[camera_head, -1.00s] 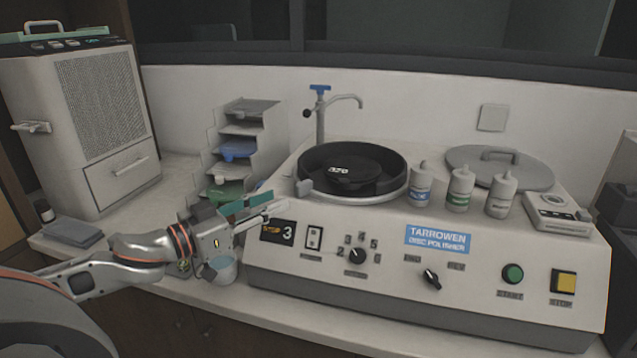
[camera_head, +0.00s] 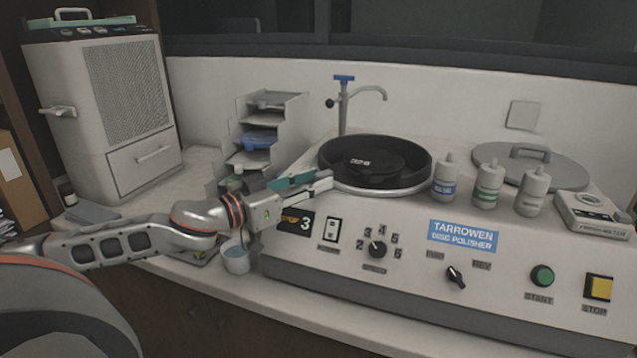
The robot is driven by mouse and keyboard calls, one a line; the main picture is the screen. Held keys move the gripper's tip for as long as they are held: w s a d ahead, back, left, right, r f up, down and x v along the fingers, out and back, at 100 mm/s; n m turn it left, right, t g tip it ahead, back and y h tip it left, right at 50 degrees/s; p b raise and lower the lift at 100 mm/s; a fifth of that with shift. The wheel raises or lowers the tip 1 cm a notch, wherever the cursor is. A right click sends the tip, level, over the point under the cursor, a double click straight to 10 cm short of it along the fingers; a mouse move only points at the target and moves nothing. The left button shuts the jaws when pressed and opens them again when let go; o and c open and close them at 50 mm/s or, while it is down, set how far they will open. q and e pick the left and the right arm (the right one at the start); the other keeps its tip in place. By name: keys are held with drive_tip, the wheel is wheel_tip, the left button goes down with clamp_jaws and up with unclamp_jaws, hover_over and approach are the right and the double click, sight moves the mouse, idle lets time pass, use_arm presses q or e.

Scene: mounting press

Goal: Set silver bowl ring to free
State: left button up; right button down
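The silver bowl ring (camera_head: 392,191) runs around the lower edge of the black polisher bowl (camera_head: 424,163). Its tab at the front left is hidden behind or between the fingers of my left gripper (camera_head: 324,179). The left gripper reaches in from the left, its fingertips at the ring's front left edge. A green inner face shows between the fingers, which look parted. I cannot tell whether they touch the tab. My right gripper is out of view.
The polisher's front panel has a speed knob (camera_head: 377,250), a green start button (camera_head: 542,276) and a yellow stop button (camera_head: 599,288). Several bottles (camera_head: 489,187) stand right of the bowl. A small cup (camera_head: 237,261) is below my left gripper, and a stepped rack (camera_head: 291,109) behind it.

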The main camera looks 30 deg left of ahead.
use_arm(q)
drive_tip(key=shift+w+d, duration=0.2)
drive_tip(key=shift+w, duration=0.45)
clamp_jaws()
